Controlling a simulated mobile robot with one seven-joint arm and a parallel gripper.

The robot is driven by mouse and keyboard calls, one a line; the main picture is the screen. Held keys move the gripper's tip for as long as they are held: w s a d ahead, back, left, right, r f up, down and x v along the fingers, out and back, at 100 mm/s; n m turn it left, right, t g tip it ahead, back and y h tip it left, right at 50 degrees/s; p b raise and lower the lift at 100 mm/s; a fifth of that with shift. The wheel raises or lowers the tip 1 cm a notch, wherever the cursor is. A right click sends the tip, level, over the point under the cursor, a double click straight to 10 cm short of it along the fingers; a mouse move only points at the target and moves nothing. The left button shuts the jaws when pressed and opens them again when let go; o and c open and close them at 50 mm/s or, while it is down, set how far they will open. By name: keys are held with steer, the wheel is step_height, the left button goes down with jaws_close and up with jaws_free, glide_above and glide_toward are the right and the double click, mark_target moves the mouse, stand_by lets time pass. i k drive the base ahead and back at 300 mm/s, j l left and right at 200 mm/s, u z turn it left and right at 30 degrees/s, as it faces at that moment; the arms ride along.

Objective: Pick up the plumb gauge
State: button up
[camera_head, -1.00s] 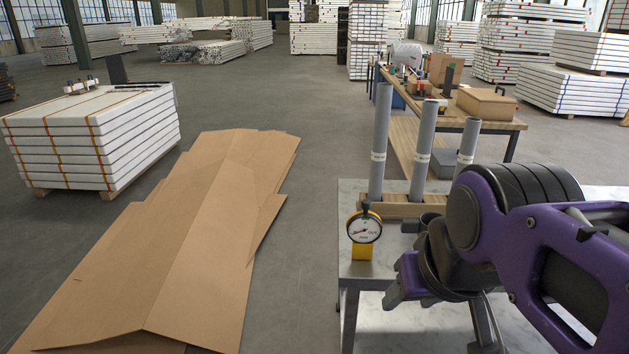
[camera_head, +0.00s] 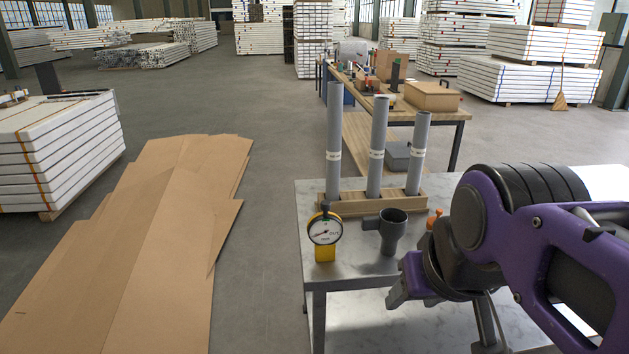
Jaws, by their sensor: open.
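My gripper (camera_head: 408,290) shows only in part, at the end of my purple and black arm. It is open, to the right of the gauge and apart from it. Its far side is hidden by my own arm.
A grey pipe fitting (camera_head: 389,232) stands just right of the gauge. Behind it, three upright grey pipes (camera_head: 376,150) stand in a wooden rack (camera_head: 350,204). An orange-topped item (camera_head: 435,216) is partly hidden by my arm. Cardboard (camera_head: 140,240) covers the floor at left.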

mark_target(324, 229)
steer(key=i+j+z, duration=0.1)
steer(key=j+z, duration=0.15)
steer(key=z, duration=0.15)
steer(key=i+j+z, duration=0.1)
steer(key=j+z, duration=0.4)
steer(key=j, duration=0.25)
steer(key=i+j+z, duration=0.15)
steer(key=j, duration=0.2)
